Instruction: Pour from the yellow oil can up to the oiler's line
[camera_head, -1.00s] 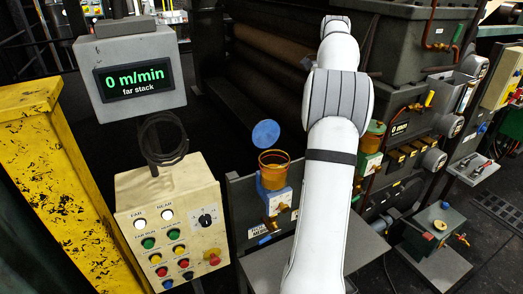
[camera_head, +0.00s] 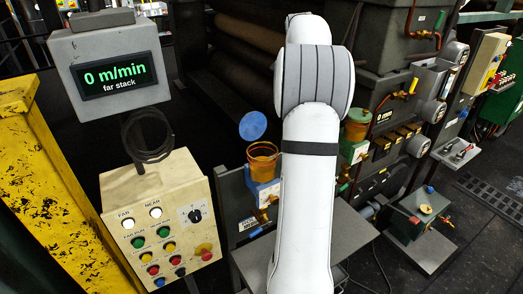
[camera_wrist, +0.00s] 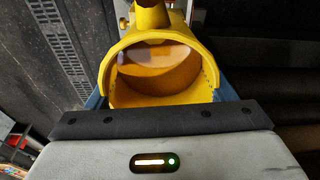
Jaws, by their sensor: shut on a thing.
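The yellow oil can (camera_wrist: 158,103) fills the middle of the wrist view. Its open top faces the camera, and brownish oil (camera_wrist: 158,68) shows inside. My gripper (camera_wrist: 160,95) is shut on the can, with a dark blue finger on each side. In the head view my arm hides the gripper and the can. An oiler with an amber cup (camera_head: 262,158) and a raised blue lid (camera_head: 253,125) stands left of my arm. A second amber oiler with a green lid (camera_head: 357,123) stands right of it. I cannot make out a fill line on either.
A cream control box (camera_head: 160,225) and a grey display reading 0 m/min (camera_head: 108,65) stand at the left, beside a yellow post (camera_head: 40,200). A grey plate (camera_head: 350,240) lies under my arm. Machine housings and gauges crowd the right.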

